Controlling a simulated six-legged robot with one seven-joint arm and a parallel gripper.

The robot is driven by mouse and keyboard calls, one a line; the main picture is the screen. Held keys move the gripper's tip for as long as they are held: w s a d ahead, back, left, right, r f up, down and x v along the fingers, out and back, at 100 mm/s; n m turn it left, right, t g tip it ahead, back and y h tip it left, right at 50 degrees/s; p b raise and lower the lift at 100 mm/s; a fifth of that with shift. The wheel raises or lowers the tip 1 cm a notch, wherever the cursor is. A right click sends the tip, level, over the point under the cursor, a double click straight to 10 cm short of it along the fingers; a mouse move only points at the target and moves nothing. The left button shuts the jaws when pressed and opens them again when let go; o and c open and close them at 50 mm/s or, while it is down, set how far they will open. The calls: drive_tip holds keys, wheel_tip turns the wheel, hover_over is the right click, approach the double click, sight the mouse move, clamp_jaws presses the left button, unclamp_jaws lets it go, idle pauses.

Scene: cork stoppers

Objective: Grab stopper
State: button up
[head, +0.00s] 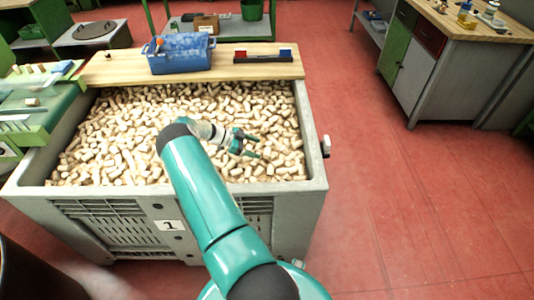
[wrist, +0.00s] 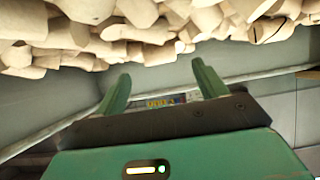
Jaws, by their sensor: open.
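Many pale cork stoppers (head: 110,135) fill a large grey crate (head: 313,150) in a loose heap. My gripper (head: 255,147) is over the right part of the heap in the head view, with its two green fingers spread. In the wrist view my gripper (wrist: 160,71) is open, with nothing between its fingers. Stoppers (wrist: 140,15) show along the top of that view, close beyond the fingertips. I cannot tell whether a fingertip touches one.
A wooden board (head: 110,68) lies across the crate's far end, bearing a blue tub (head: 180,57) and a rack (head: 262,57) with red and blue blocks. A green bench (head: 50,118) adjoins the left side. Red floor (head: 400,210) is clear at right; a workbench (head: 440,70) stands behind.

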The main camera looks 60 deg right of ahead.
sight(266, 151)
drive_tip(key=x, duration=0.4)
drive_tip(key=shift+s+d, duration=0.1)
drive_tip(key=shift+s, duration=0.25)
drive_tip(key=c, duration=1.1)
